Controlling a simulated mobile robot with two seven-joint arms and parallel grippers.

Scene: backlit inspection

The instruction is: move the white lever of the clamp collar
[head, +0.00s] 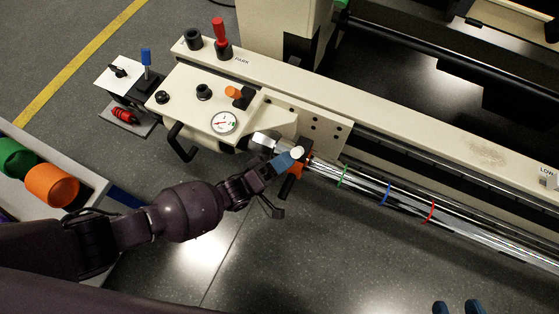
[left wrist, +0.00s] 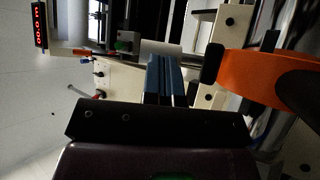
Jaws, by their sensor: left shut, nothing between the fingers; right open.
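My left gripper (head: 286,160) is shut, with its blue fingers together and nothing held. It is at the black clamp collar (head: 304,148) on the bundle of shiny rods. A small white piece (head: 297,152), which looks like the lever, shows right at the fingertips; I cannot tell whether they touch it. In the left wrist view the shut blue fingers (left wrist: 164,80) point away from the camera, and I cannot make out the white lever there. My right gripper (head: 457,307) is open at the bottom edge, far from the collar.
In the left wrist view a large orange part (left wrist: 262,75) is close on the right.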

